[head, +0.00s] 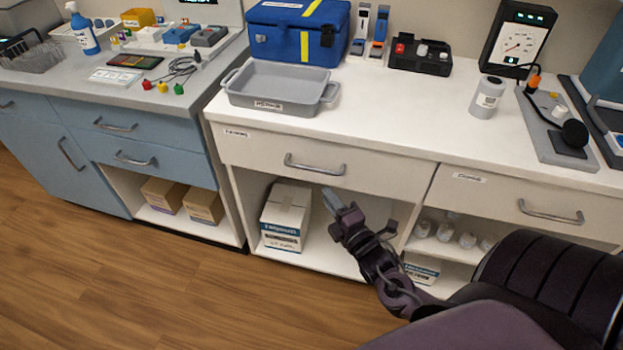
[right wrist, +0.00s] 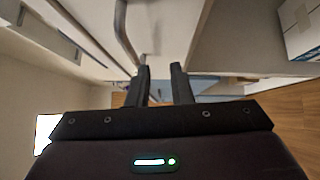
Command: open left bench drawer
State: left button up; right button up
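The left drawer (head: 370,178) of the white bench has a pale front and a curved metal handle (head: 315,165). Its front looks flush with the bench, so it is shut. My right gripper (head: 330,200) is just below and slightly right of the handle, in front of the open shelf space. In the right wrist view its two dark fingers (right wrist: 161,84) are apart with nothing between them. The handle (right wrist: 125,35) runs beyond the left finger's tip there; whether they touch is unclear. My left gripper is not in view.
A grey tray (head: 280,88) and a blue case (head: 298,32) stand on the bench above. A white box (head: 286,216) sits on the shelf below. The right drawer (head: 500,205) has its own handle. Wooden floor (head: 190,285) in front is clear.

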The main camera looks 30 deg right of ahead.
aim_at(314, 168)
jog(key=shift+n+t, duration=0.5)
jog(key=w+r, duration=0.1)
jog(key=w, duration=0.1)
jog(key=w+r, duration=0.1)
jog(key=w, duration=0.2)
jog(key=w+r, duration=0.2)
jog(key=shift+w, duration=0.3)
grip_shut()
